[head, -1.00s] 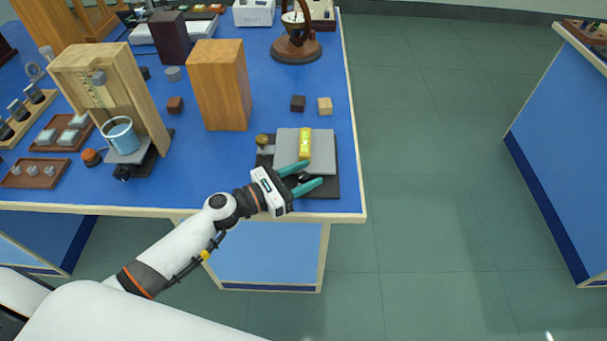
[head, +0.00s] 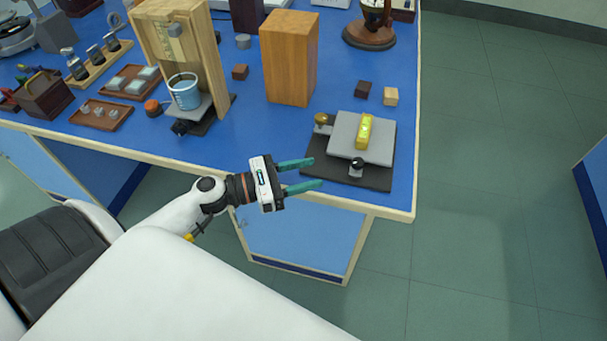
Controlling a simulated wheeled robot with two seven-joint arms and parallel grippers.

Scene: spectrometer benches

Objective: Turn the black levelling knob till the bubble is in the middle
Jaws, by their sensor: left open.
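The levelling stand is a grey plate (head: 378,146) on a dark base (head: 345,177), near the front right corner of the blue bench. A yellow spirit level (head: 364,132) lies on the plate; its bubble is too small to make out. The black levelling knob (head: 356,167) stands at the plate's front edge, with a pale band below its top. A brass knob (head: 321,120) is at the plate's left. My left gripper (head: 318,173) is open and empty, its teal fingers pointing right, left of the black knob and apart from it. My right gripper is not in view.
A tall wooden block (head: 289,60) stands behind the stand to the left. A wooden frame with a blue bucket (head: 184,92) is farther left.

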